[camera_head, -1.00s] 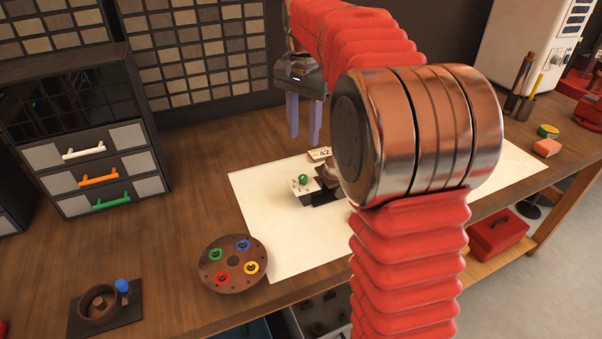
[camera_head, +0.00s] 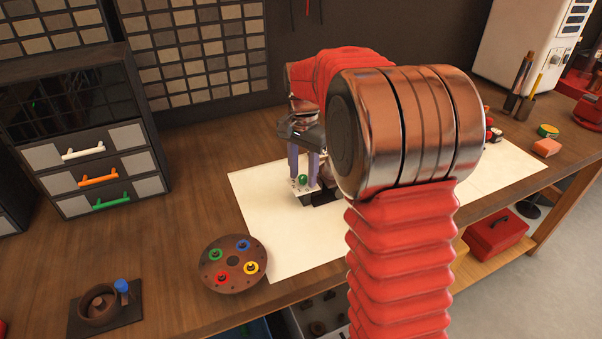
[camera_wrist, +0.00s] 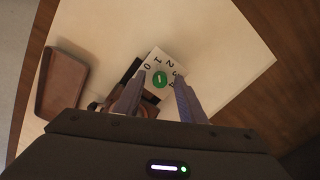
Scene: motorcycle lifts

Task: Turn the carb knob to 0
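The green carb knob (camera_head: 303,179) sits on a small white dial plate on the paper sheet. In the wrist view the knob (camera_wrist: 159,79) shows a short pale line, and the plate (camera_wrist: 149,57) carries the numbers 0 to 4 around it. The line seems to lie toward the 3 side, but it is too small to be sure. My gripper (camera_head: 304,174) points down over the knob with its two purple fingers apart. In the wrist view the gripper (camera_wrist: 159,88) has one finger on each side of the knob; I cannot tell whether they touch it.
The pale paper sheet (camera_head: 262,211) lies under the dial. A brown tray (camera_wrist: 62,85) lies beside it in the wrist view. A round brown plate (camera_head: 221,276) with coloured rings stands in front to the left. A drawer cabinet (camera_head: 60,155) stands at left. My arm hides the middle right.

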